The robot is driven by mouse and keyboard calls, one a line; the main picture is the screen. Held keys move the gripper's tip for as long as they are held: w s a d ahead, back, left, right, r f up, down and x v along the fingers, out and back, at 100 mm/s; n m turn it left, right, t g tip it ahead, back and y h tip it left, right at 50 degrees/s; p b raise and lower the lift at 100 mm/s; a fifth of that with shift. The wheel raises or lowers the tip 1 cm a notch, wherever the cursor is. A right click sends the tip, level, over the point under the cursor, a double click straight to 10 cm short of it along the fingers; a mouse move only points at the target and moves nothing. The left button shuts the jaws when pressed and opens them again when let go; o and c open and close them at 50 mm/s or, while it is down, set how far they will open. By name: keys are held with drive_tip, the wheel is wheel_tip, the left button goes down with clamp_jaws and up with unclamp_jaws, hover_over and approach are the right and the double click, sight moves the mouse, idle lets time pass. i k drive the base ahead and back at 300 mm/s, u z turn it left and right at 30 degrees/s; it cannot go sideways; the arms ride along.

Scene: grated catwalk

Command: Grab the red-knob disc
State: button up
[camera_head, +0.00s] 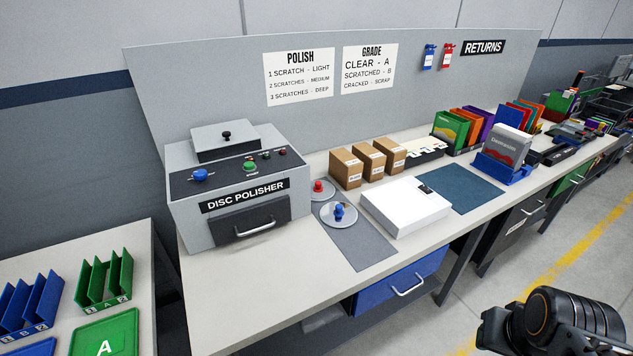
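The red-knob disc (319,196) is a pale round disc with a red knob standing up from it. It lies at the back of a dark grey mat (363,248), just right of the disc polisher. A similar disc with a blue knob (350,219) lies in front of it, to the right, close to it or slightly overlapping; I cannot tell which. My gripper (492,332) shows only in part at the lower right, in front of the bench and well away from both discs. Its fingers are not clear enough to show whether they are open or shut.
The grey disc polisher (190,222) stands left of the discs. A white box-like device (405,214) stands close on the right. Several small cardboard boxes (346,169) stand behind. The bench front (245,315) is clear. A blue drawer (372,299) is below.

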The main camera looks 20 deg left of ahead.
sight(322, 191)
drive_tip(key=u, duration=0.5)
drive_tip(key=i, duration=0.75)
drive_tip(key=u, duration=1.15)
drive_tip(key=i, duration=0.2)
drive_tip(key=u, duration=0.1)
